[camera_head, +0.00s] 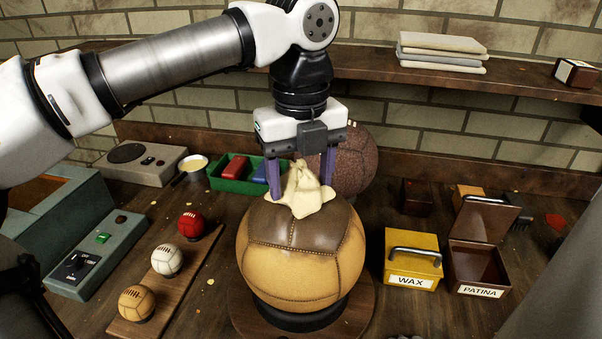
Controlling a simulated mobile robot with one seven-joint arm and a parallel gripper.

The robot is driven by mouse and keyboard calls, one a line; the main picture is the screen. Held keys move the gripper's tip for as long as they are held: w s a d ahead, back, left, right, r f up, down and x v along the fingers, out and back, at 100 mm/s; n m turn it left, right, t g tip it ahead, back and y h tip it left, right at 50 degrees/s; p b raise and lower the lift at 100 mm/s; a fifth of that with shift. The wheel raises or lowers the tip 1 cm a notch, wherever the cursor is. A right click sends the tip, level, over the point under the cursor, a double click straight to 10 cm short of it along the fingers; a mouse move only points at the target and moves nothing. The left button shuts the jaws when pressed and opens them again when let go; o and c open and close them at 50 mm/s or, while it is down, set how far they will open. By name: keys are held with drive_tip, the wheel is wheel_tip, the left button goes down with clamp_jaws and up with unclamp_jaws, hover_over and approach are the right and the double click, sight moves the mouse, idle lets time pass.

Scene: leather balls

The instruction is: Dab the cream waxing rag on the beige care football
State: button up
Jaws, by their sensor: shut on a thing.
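The beige care football (300,262) is a large tan leather ball with a darker brown patch on top. It rests on a black ring on a round wooden base. The cream waxing rag (306,190) is crumpled, with its lower edge at the top of the ball, over the brown patch. It appears to touch the leather. My gripper (302,182) points down above the ball, its two purple fingers on either side of the rag, shut on it. The fingers partly hide a dark brown ball (355,160) behind.
A yellow WAX box (412,262) and an open PATINA box (478,265) stand at right. Three small balls, red (190,223), white (167,260) and tan (136,302), sit on a board at left. A green tray (228,180) is behind. A shelf (440,78) runs above.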

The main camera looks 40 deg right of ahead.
idle(0.3)
drive_tip(key=shift+r+p, duration=3)
drive_tip(key=shift+r, duration=0.5)
